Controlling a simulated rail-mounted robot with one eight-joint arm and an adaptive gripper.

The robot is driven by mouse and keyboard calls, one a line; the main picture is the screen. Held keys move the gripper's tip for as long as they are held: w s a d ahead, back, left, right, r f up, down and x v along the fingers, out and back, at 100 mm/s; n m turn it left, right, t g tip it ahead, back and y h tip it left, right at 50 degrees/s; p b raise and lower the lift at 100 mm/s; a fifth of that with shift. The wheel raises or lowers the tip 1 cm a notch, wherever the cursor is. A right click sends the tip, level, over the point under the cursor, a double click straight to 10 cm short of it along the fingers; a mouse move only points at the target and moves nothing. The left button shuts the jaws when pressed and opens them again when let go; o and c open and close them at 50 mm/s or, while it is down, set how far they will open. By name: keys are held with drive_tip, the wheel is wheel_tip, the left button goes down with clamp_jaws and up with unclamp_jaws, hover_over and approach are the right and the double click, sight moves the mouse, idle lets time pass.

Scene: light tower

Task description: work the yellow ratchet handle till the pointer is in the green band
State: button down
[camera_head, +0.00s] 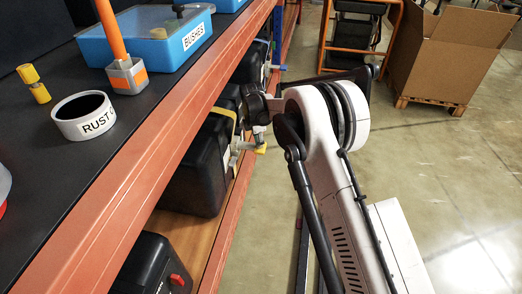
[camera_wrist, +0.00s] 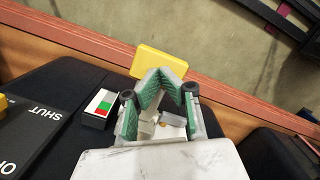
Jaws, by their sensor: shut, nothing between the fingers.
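The yellow ratchet handle (camera_wrist: 166,58) shows in the wrist view as a block just beyond my fingertips, partly hidden by them. My gripper (camera_wrist: 159,74) is shut and empty, its green-padded fingers meeting in a point at the block's near edge. I cannot tell whether they touch it. A small gauge (camera_wrist: 98,108) with white, green and red areas lies to the left; its pointer is too small to make out. In the head view a yellow piece (camera_head: 261,149), likely the handle, sticks out from the lower shelf beside my gripper (camera_head: 245,148).
A dark panel (camera_wrist: 38,130) lettered SHUT is at the wrist view's left. Black cases (camera_head: 197,170) fill the lower shelf behind an orange shelf edge (camera_head: 120,165). A blue BUSHES tray (camera_head: 150,48) and a white ring (camera_head: 65,122) stand on top. The floor at right is open before a cardboard box (camera_head: 440,60).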

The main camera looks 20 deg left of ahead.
sight(252, 149)
drive_tip(key=shift+f, duration=0.15)
drive_tip(key=shift+f+b, duration=1.25)
drive_tip(key=shift+f, duration=0.95)
drive_tip(key=shift+s+a+r, duration=0.3)
drive_tip(key=shift+s+a, duration=0.2)
drive_tip(key=shift+a, duration=0.1)
drive_tip(key=shift+s+a+r, duration=0.3)
drive_tip(key=shift+s+a, duration=0.15)
drive_tip(key=shift+a, duration=0.15)
wheel_tip(252, 149, up, 8)
drive_tip(key=shift+s+a+f, duration=0.2)
drive_tip(key=shift+a+f, duration=0.05)
